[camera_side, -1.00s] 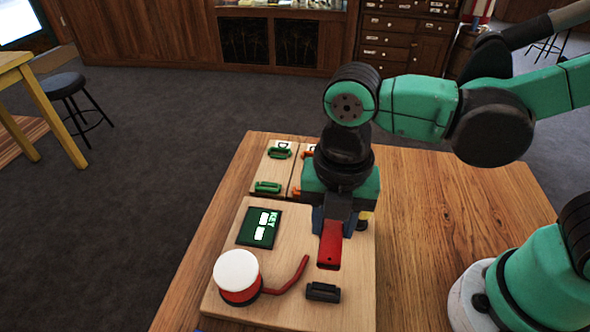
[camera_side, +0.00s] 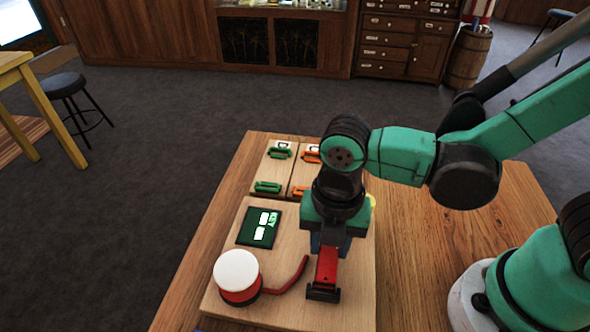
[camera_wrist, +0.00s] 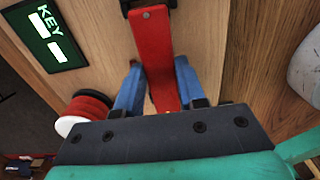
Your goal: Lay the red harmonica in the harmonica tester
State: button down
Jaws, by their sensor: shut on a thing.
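The red harmonica (camera_side: 326,266) is between the blue fingers of my gripper (camera_side: 328,247), which is shut on it. Its front end meets or overlaps the small black block (camera_side: 322,293) on the wooden board of the harmonica tester (camera_side: 222,258); contact is unclear. The tester also carries a dark green KEY display (camera_side: 258,227), a white-topped red drum (camera_side: 236,272) and a red tube (camera_side: 290,279). In the wrist view, the red harmonica (camera_wrist: 153,45) runs between the fingers of my gripper (camera_wrist: 158,65) toward the black block (camera_wrist: 148,5). Its rear end is hidden.
Behind the tester, lettered wooden boards (camera_side: 285,168) hold green (camera_side: 268,187) and orange (camera_side: 303,190) harmonicas, partly hidden by my arm. The table (camera_side: 440,240) is bare to the right of the tester.

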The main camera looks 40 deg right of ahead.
jog(key=shift+f, duration=0.75)
dwell(0.9)
jog(key=shift+c, duration=2.2)
grip_release()
jog(key=shift+r, duration=2.6)
jog(key=shift+w+d+r, duration=0.1)
jog(key=shift+r, duration=0.1)
jog(key=w+d+r+m+t, duration=0.2)
jog(key=d+m, duration=0.5)
jog(key=m, duration=0.6)
jog(key=w+d+r+m+t, duration=0.3)
jog(key=d+m+t, duration=0.2)
jog(key=m, duration=0.9)
jog(key=shift+d+r, duration=0.15)
jog(key=shift+d, duration=0.8)
